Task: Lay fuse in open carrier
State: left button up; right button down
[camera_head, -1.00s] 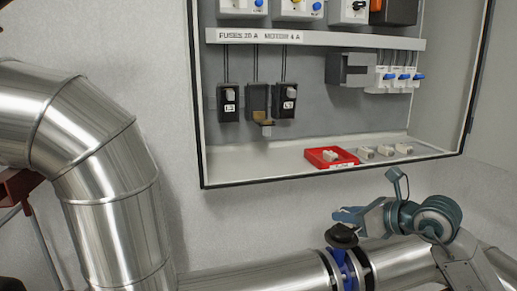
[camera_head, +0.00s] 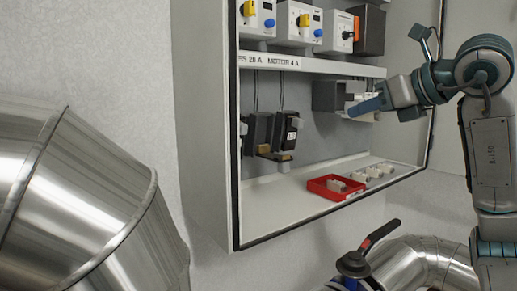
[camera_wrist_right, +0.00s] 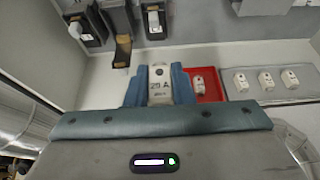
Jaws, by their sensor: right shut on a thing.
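My right gripper (camera_wrist_right: 160,88) is shut on a white fuse (camera_wrist_right: 159,82) marked 20 A, held between its blue fingers. In the head view this gripper (camera_head: 356,109) is in front of the cabinet's right part; the fuse cannot be made out there. The open carrier (camera_wrist_right: 123,53) is a dark holder with a tan tilted-out part, ahead and slightly left of the held fuse, apart from it. In the head view the open carrier (camera_head: 274,155) hangs between two closed black carriers, left of the gripper. My left gripper is not in view.
A closed black carrier (camera_head: 287,128) stands right beside the open one. A red tray (camera_head: 325,190) with one white fuse lies on the cabinet floor, with more white fuses (camera_head: 374,172) to its right. A grey box (camera_head: 326,96) juts out near the gripper. The cabinet's front edge and left wall bound the space.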

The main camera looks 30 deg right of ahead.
jog(key=w+a+p, duration=0.3)
jog(key=w, duration=0.2)
jog(key=w+a+f+p, duration=0.1)
jog(key=w+a+p, duration=0.2)
jog(key=w+p, duration=0.1)
jog(key=w+a+f+p, duration=0.1)
jog(key=w+a+p, duration=0.3)
jog(key=w, duration=0.2)
jog(key=shift+w, duration=0.3)
jog(key=shift+s+d+f, duration=0.2)
jog(key=shift+d+f, duration=0.1)
jog(key=shift+f, duration=0.35)
jog(key=shift+w+a+f+p, duration=0.15)
jog(key=shift+f+p, duration=0.4)
jog(key=shift+f, duration=0.2)
jog(key=shift+w+a+f+p, duration=0.15)
jog(key=shift+f+p, duration=0.35)
jog(key=shift+f, duration=0.55)
jog(key=shift+w+f, duration=0.1)
jog(key=shift+a, duration=0.1)
